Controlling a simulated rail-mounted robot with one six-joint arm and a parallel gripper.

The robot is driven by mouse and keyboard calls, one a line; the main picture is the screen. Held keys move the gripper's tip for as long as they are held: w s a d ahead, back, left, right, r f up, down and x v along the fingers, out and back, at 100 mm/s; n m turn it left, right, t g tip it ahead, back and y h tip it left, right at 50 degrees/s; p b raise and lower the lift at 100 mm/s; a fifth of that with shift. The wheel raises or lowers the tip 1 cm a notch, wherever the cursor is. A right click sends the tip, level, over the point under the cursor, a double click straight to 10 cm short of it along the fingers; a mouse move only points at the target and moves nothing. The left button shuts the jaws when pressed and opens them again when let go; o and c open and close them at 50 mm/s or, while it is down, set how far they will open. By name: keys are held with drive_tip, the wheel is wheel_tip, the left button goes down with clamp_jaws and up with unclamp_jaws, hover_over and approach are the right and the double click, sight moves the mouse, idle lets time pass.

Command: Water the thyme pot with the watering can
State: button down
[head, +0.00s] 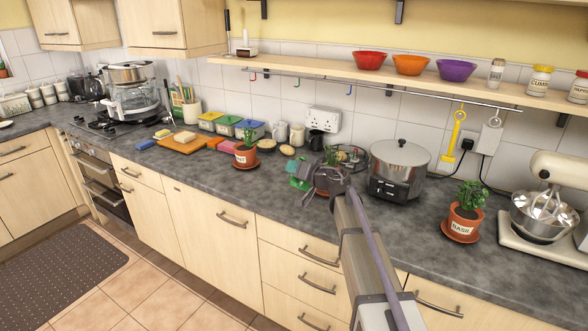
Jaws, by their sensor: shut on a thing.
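My gripper (318,182) is above the counter in the middle of the head view. It is shut on a green thing that looks like the watering can (299,171), at its left side. The can is partly hidden by the gripper, and I cannot tell its tilt. A potted plant (330,156) shows right behind my gripper; its pot and any label are mostly covered. Another terracotta pot (245,154) with a small plant stands on a saucer to the left; its label is too small to read. No thyme label can be read.
A basil pot (463,219) stands at the right, beside a stand mixer (545,200). A large steel pot (398,170) is close to the right of my gripper. A shelf (390,78) with bowls runs above. The front counter between gripper and basil is clear.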

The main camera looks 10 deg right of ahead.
sight(297, 158)
idle(0.4)
drive_tip(key=shift+w+d+r+m+p, duration=0.2)
drive_tip(key=shift+r+m+p, duration=0.2)
drive_tip(key=shift+r+p, duration=0.35)
drive_tip(key=shift+r, duration=0.1)
idle(2.1)
drive_tip(key=shift+w+d+r+m+p, duration=0.15)
drive_tip(key=shift+r+p, duration=0.2)
drive_tip(key=shift+p, duration=0.1)
drive_tip(key=shift+w+d+r+m+p, duration=0.15)
drive_tip(key=shift+r+p, duration=0.15)
drive_tip(key=shift+p, duration=0.15)
wheel_tip(297, 158, down, 10)
drive_tip(key=s+a+n+b, duration=0.1)
drive_tip(key=n+b, duration=0.4)
drive_tip(key=b, duration=0.7)
drive_tip(key=shift+s+a+f+t, duration=0.25)
drive_tip(key=shift+s+a+t, duration=0.05)
drive_tip(key=shift+s+t, duration=0.1)
